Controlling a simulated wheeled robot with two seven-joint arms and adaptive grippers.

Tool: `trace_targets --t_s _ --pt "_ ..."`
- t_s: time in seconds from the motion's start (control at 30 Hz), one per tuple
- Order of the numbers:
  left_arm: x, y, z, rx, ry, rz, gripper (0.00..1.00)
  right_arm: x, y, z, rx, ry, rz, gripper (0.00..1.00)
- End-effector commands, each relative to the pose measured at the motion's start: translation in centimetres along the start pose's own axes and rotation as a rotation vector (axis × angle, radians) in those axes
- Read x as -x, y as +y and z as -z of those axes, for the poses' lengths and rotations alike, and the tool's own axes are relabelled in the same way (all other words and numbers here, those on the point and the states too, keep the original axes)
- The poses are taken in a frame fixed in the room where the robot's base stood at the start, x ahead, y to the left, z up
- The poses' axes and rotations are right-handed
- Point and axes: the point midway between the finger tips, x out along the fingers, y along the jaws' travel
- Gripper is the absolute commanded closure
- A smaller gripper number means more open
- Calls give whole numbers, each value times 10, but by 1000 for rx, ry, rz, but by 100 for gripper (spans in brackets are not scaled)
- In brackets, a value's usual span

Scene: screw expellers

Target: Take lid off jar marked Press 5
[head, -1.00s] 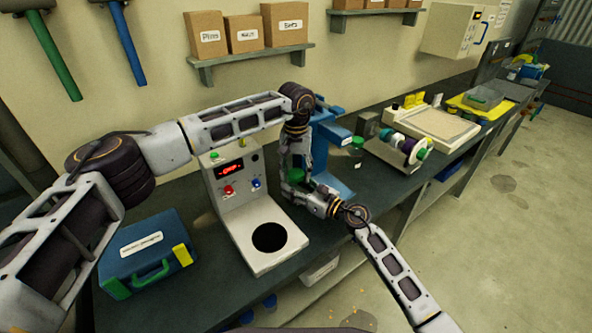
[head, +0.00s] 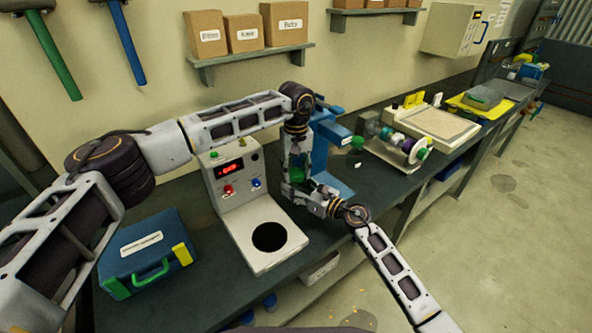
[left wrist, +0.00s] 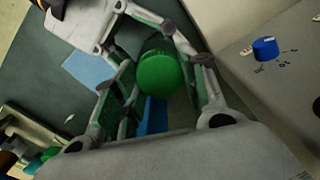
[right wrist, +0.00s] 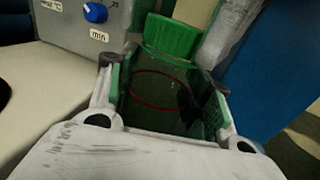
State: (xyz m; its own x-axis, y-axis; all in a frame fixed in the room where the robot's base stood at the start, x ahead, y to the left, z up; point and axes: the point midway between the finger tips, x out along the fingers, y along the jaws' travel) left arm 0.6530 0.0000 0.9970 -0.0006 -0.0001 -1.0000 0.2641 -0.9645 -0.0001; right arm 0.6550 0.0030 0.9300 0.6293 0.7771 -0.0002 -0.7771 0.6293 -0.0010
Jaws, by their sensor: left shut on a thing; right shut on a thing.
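A jar with a green lid is between my two grippers, in front of the blue press (head: 328,145). In the right wrist view its see-through, dark greenish body (right wrist: 160,105) is between the fingers of my right gripper (right wrist: 163,85), which is shut on it. The green lid (right wrist: 172,37) shows at the jar's top end. In the left wrist view my left gripper (left wrist: 152,70) is shut on the round green lid (left wrist: 158,73). In the head view the arms hide most of the jar. No marking on it can be read.
A grey console (head: 235,195) with a red display and a dark round opening stands left of the grippers. A blue case (head: 148,255) lies on the bench at left. A roller device (head: 398,150) and a sand-coloured tray (head: 440,122) stand to the right.

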Motion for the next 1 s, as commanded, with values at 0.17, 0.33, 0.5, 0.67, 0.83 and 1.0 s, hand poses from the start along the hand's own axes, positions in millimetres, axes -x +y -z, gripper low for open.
trace_targets --t_s 0.17,0.33,0.5,0.67,0.83,1.0 --pt "0 0 0 147 0 1 87 0 0 0 0 0 1 100" --pt "0 0 0 288 0 1 87 0 0 0 0 0 1 100" --pt "0 0 0 429 0 0 87 0 0 0 0 0 1 100" --pt "0 0 0 561 0 0 87 0 0 0 0 0 1 100" --pt "0 0 0 702 0 0 87 0 0 0 0 0 1 100" --pt "0 0 0 842 0 0 87 0 0 0 0 0 1 100"
